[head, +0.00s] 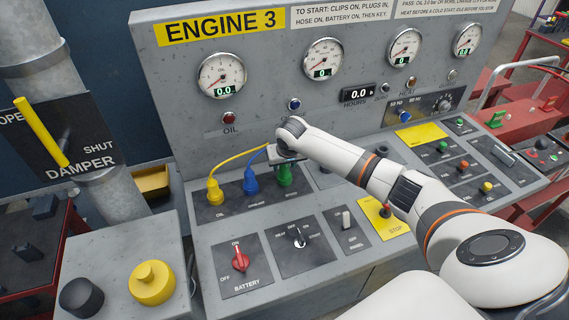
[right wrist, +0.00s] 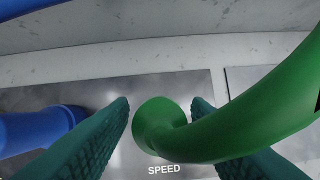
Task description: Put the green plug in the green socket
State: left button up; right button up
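The green plug (head: 285,176) stands upright at the SPEED position, right of the blue plug, and appears seated in its socket. The green socket is hidden under it, so I cannot see how deep the plug sits. In the right wrist view the plug (right wrist: 158,126) shows end-on, with its thick green cable curving off to the upper right. My right gripper (head: 284,157) is just above the plug. Its teal fingers (right wrist: 161,106) are apart, one on each side of the plug, with gaps visible. My left gripper is not in view.
The yellow plug (head: 215,191) and blue plug (head: 250,181) stand close on the left, with cables rising toward my right gripper. The gauge panel (head: 270,97) rises behind. The red battery switch (head: 239,259) and other controls are in front.

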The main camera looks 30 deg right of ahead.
jog(key=shift+o, duration=0.6)
jog(key=shift+s+r, duration=0.1)
jog(key=shift+r, duration=0.1)
jog(key=b+v, duration=0.1)
jog(key=v, duration=1)
jog(key=shift+r+b, duration=0.3)
jog(key=shift+b, duration=0.05)
jog(key=shift+s+a+f, duration=0.1)
